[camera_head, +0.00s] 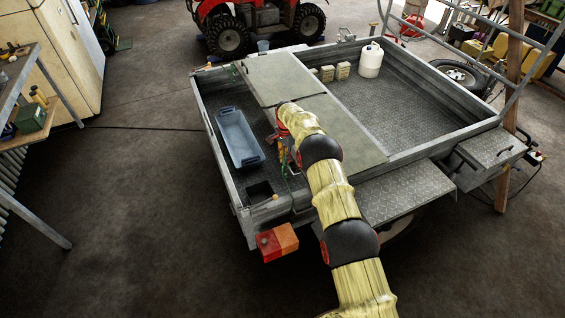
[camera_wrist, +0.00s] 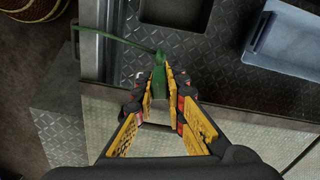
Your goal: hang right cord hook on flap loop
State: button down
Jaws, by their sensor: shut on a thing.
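My gripper (camera_wrist: 159,90) is shut on a green hook (camera_wrist: 158,72) in the wrist view. The hook points away from me between the yellow-padded fingers. A green cord (camera_wrist: 115,40) runs from it to the left, over the trailer's metal edge. In the head view, my gripper (camera_head: 289,160) is low at the near-left part of the trailer, largely hidden by my arm, with a bit of green beside it. Pale flap panels (camera_head: 285,76) lie across the trailer; one also shows under my gripper in the wrist view (camera_wrist: 110,117). I cannot make out the flap loop.
A blue-grey tray (camera_head: 221,132) lies in the trailer left of my gripper; its corner shows in the wrist view (camera_wrist: 257,57). A raised metal wall (camera_head: 219,163) borders the bed. A white jug (camera_head: 371,62) and small blocks (camera_head: 343,71) stand farther back.

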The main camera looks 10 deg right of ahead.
jog(key=shift+w+d+b, duration=0.35)
jog(key=shift+d+b, duration=0.25)
jog(key=shift+w+d+b, duration=0.35)
jog(key=shift+d+b, duration=0.2)
jog(key=shift+b, duration=0.8)
dwell(1.2)
jog(key=shift+f+b, duration=1.35)
jog(key=shift+f, duration=0.6)
jog(key=c, duration=1.8)
grip_release()
jog(key=shift+o, duration=0.3)
jog(key=o, duration=0.4)
jog(key=shift+o, duration=0.4)
jog(key=shift+r, duration=0.1)
